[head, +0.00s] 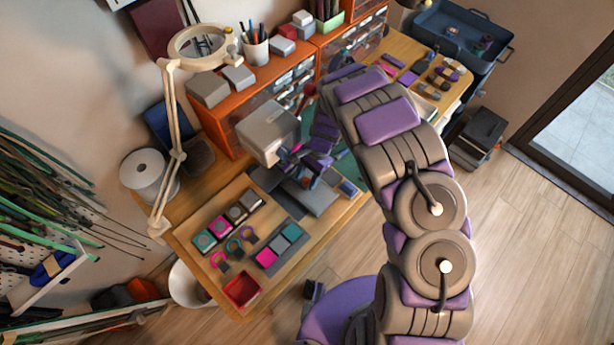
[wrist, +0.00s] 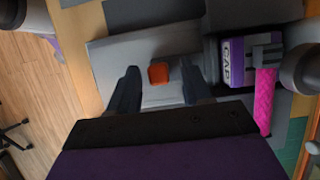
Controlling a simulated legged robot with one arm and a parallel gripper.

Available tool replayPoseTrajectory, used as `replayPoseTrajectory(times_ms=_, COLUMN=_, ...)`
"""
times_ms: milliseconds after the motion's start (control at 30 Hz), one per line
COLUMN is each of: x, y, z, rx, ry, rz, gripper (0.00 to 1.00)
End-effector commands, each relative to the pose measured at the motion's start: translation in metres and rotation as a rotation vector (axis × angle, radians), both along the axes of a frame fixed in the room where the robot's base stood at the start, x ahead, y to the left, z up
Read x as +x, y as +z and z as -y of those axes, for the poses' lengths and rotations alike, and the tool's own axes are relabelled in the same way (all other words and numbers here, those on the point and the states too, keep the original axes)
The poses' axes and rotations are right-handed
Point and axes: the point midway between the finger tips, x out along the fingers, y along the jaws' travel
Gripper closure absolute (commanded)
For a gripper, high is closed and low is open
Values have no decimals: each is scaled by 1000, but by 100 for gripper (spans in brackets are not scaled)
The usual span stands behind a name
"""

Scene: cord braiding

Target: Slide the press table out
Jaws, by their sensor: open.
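The press (head: 266,132) is a grey boxy machine at the back of the wooden workbench in the head view. A flat grey plate, seemingly the press table (head: 312,197), lies in front of it. In the wrist view this light-grey plate (wrist: 112,52) lies beyond my fingers, with a small orange-red block (wrist: 158,73) on or above it. My gripper (wrist: 160,88) is open. The block shows between its two dark fingers, and I cannot tell whether either touches it. In the head view my gripper (head: 308,168) is partly hidden among purple parts near the press.
On the bench are colored blocks (head: 280,243), a red tray (head: 241,289) and a lamp (head: 172,150). Orange drawers (head: 240,125) stand behind. Open floor lies right.

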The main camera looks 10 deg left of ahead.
Motion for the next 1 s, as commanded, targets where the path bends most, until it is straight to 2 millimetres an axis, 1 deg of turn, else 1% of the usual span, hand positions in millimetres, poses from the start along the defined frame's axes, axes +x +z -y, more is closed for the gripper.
replayPoseTrajectory(times_ms=167, x=0, y=0, z=0, rx=0, ry=0, rz=0, gripper=51)
replayPoseTrajectory(times_ms=600, x=0, y=0, z=0, rx=1, ry=0, rz=-1, gripper=92)
replayPoseTrajectory(times_ms=700, x=0, y=0, z=-1, rx=0, ry=0, rz=0, gripper=100)
replayPoseTrajectory(times_ms=900, x=0, y=0, z=0, rx=0, ry=-1, rz=0, gripper=100)
replayPoseTrajectory(times_ms=1000, x=-3, y=2, z=4, rx=0, ry=-3, rz=-2, gripper=100)
